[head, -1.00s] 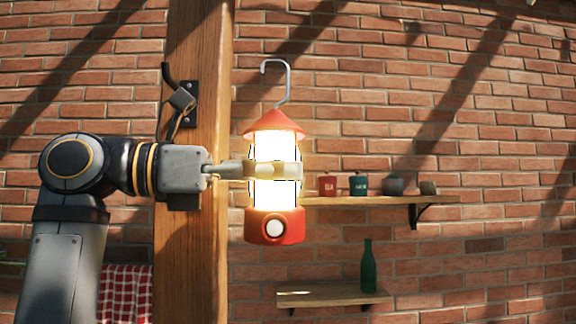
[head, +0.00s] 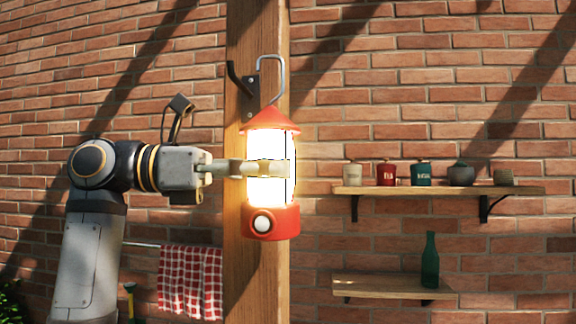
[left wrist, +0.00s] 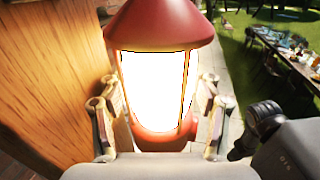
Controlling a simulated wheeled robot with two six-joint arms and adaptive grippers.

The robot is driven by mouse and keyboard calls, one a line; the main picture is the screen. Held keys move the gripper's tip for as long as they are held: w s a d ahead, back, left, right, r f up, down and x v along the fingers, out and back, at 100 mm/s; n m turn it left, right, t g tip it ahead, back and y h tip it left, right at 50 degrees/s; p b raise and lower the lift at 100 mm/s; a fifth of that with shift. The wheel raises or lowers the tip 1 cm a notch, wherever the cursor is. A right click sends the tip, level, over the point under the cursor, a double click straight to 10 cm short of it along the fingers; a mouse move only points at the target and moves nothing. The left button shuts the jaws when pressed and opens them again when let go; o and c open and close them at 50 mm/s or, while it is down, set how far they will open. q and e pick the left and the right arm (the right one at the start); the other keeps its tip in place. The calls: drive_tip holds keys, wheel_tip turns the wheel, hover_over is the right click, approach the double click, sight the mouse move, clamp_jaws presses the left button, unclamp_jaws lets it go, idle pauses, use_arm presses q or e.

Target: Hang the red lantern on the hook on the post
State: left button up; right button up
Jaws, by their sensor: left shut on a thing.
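The red lantern (head: 270,222) is lit and upright, with a grey wire hook (head: 284,75) on top. My left gripper (head: 268,168) is shut around its glowing middle. The lantern also shows in the left wrist view (left wrist: 160,22), between the fingers of the left gripper (left wrist: 165,125). The wooden post (head: 258,295) stands behind the lantern in the head view. The dark hook (head: 236,82) on the post shows just left of the lantern's wire hook, at about the same height in the picture. Whether the two hooks touch I cannot tell. My right gripper is out of view.
A wall shelf (head: 440,190) with several jars is right of the post. A lower shelf (head: 385,288) holds a green bottle (head: 430,262). A red checked cloth (head: 190,282) hangs left of the post. The left wrist view shows a laid table (left wrist: 290,62) on grass.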

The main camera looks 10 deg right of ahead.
use_arm(q)
drive_tip(key=shift+w+a+f+b, duration=0.2)
drive_tip(key=shift+a+f, duration=0.15)
drive_tip(key=shift+a, duration=0.3)
drive_tip(key=shift+w+a+f+b, duration=0.25)
drive_tip(key=shift+a+f, duration=0.15)
drive_tip(key=shift+a, duration=0.3)
drive_tip(key=shift+w+a+f+b, duration=0.2)
drive_tip(key=shift+a+f, duration=0.15)
drive_tip(key=shift+a, duration=0.3)
drive_tip(key=shift+a, duration=0.1)
drive_tip(key=o, duration=1.5)
drive_tip(key=shift+o, duration=0.6)
drive_tip(key=shift+s, duration=0.15)
